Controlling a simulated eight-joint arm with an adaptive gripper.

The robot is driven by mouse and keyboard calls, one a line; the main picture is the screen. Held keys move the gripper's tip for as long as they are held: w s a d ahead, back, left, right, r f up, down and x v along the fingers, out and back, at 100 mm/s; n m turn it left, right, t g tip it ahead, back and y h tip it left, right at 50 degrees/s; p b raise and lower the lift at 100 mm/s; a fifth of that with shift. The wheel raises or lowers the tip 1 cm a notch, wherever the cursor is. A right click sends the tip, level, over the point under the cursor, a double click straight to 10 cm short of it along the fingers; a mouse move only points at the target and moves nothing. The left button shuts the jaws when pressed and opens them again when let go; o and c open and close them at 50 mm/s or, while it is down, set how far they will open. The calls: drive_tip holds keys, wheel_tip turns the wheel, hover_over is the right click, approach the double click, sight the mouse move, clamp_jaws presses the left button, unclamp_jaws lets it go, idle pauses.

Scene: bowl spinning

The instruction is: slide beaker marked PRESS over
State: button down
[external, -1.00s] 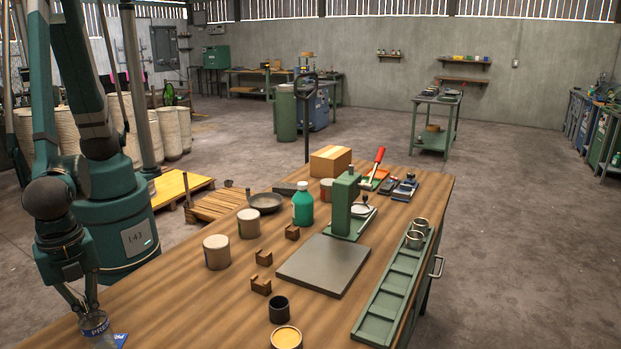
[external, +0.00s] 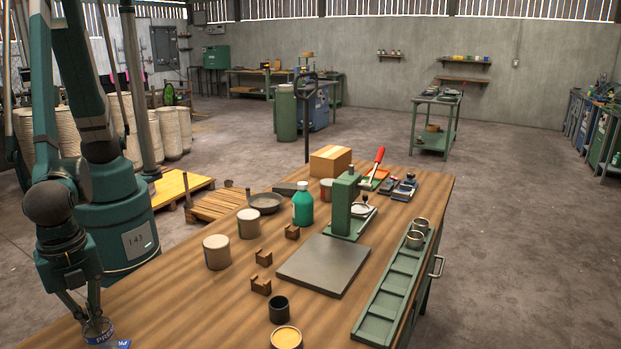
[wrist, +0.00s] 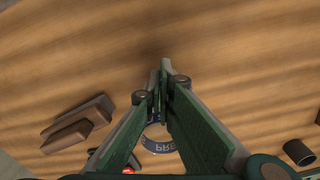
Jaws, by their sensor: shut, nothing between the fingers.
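The clear beaker with a blue band marked PRESS (external: 104,335) stands at the near left of the wooden table, cut close to the bottom edge of the external view. In the wrist view its band (wrist: 160,146) shows at lower centre, partly hidden behind my fingers. My gripper (external: 91,314) points down at the beaker, with its fingertips at or just over the rim. I cannot tell whether they are inside or behind it. In the wrist view the fingers of my gripper (wrist: 160,80) are together and hold nothing.
A small blue piece (external: 123,344) lies right of the beaker. A black cup (external: 279,309), a tan-topped can (external: 286,338) and wooden blocks (external: 261,285) stand farther right. A grey plate (external: 323,265) and green rack (external: 385,310) lie beyond. The table between beaker and cup is clear.

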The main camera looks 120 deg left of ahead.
drive_tip(key=shift+s, duration=0.15)
drive_tip(key=shift+s+a+b, duration=0.25)
drive_tip(key=shift+s+a, duration=0.05)
drive_tip(key=shift+s, duration=0.55)
drive_tip(key=shift+s+a+b, duration=0.25)
drive_tip(key=shift+s+a, duration=0.05)
drive_tip(key=shift+s, duration=0.5)
drive_tip(key=shift+s+r, duration=0.15)
drive_tip(key=shift+r, duration=0.15)
wheel_tip(320, 180, up, 10)
drive_tip(key=shift+f+p, duration=0.25)
drive_tip(key=shift+p, duration=0.1)
drive_tip(key=w+a+r+n+t+b, duration=0.1)
drive_tip(key=a+r, duration=0.2)
drive_tip(key=a, duration=0.3)
drive_tip(key=w+a+r+t+h+b, duration=0.1)
drive_tip(key=a+r, duration=0.2)
drive_tip(key=a, duration=0.3)
drive_tip(key=a+r+n+t+b, duration=0.1)
drive_tip(key=a+r, duration=0.1)
drive_tip(key=a, duration=0.4)
drive_tip(key=s+a+r+t+b, duration=0.1)
drive_tip(key=s+a+t, duration=0.1)
drive_tip(key=a, duration=0.7)
drive_tip(key=s+a+r+n+t+y+b, duration=0.1)
drive_tip(key=s+a, duration=0.3)
drive_tip(key=a, duration=0.5)
drive_tip(key=shift+s+a+r+n+t+b, duration=0.15)
drive_tip(key=shift+a+r+n+t+b, duration=0.2)
drive_tip(key=shift+r+t+b, duration=0.35)
